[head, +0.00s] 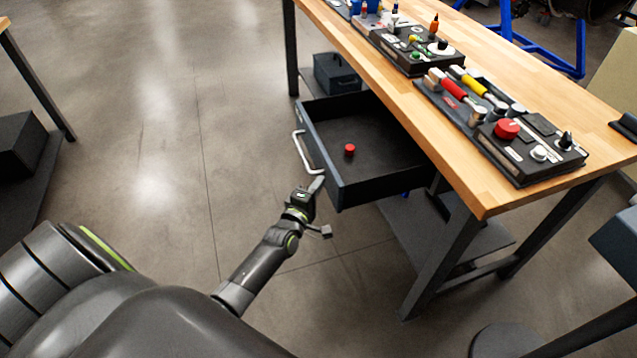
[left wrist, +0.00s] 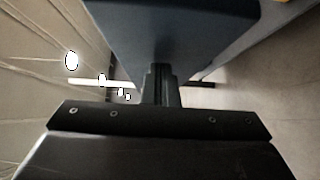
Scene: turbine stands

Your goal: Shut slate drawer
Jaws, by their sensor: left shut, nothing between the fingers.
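The slate drawer (head: 334,189) hangs open under the wooden workbench, pulled out toward the left in the head view. A small red knob-like piece (head: 349,150) sits on its floor. A pale bar handle (head: 303,153) is on its front. My left gripper (head: 318,184) is shut and empty, close to the drawer front by the handle's lower end. In the left wrist view the shut fingers (left wrist: 160,82) point at the slate drawer front (left wrist: 175,30), and the handle bar (left wrist: 90,83) shows on both sides of them. I cannot tell whether they touch. My right gripper is out of view.
The workbench (head: 462,170) carries control panels (head: 525,145) and tools along its top. A dark box (head: 336,73) stands behind the drawer under the bench. Bench legs (head: 440,262) stand right of the drawer. The floor (head: 150,150) left of the drawer is clear.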

